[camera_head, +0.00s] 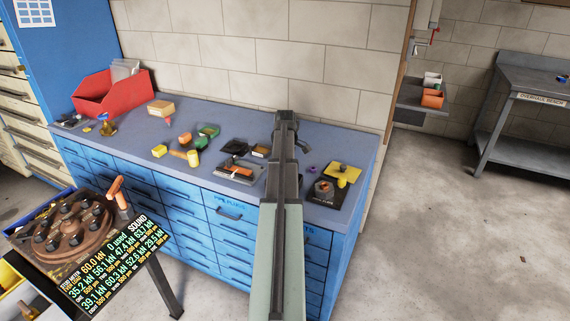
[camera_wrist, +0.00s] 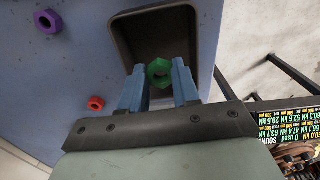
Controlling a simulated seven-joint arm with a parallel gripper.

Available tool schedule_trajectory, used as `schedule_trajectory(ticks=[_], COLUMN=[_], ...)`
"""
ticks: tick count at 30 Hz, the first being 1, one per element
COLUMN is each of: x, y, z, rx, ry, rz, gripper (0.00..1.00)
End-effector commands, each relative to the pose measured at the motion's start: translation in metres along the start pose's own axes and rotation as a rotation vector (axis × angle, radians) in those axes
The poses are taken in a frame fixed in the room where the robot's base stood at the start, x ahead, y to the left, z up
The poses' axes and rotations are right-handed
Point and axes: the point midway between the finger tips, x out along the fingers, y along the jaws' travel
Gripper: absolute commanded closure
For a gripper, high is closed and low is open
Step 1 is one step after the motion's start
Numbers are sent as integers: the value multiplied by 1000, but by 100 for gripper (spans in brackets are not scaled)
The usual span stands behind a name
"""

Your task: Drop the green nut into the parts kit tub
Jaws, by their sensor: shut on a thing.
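The green nut (camera_wrist: 159,71) is held between the two blue fingertips of my gripper (camera_wrist: 159,78) in the wrist view. A dark square-mouthed tub (camera_wrist: 116,36), which looks like the parts kit tub, lies beyond the fingers. The nut shows against the near part of its opening; the height between them is hard to tell. The visible inside of the tub looks empty, and the fingers cover part of its near rim. In the head view my arm reaches over the bench and hides the nut and fingertips.
A purple nut (camera_wrist: 47,21) and a red nut (camera_wrist: 95,103) lie on the blue-grey bench top (camera_head: 225,118). A readout panel (camera_head: 115,262) is at lower left.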

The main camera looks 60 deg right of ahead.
Motion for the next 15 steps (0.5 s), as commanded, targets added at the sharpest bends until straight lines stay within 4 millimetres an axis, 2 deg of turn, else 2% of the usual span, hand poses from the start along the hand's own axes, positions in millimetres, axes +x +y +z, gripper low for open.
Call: schedule_trajectory(ticks=[6, 13, 14, 15], x=[9, 9, 9, 9], y=[0, 0, 0, 0], z=[0, 0, 0, 0], rx=[0, 0, 0, 0], ry=[0, 0, 0, 0], rz=[1, 1, 1, 1], gripper=[99, 99, 67, 63])
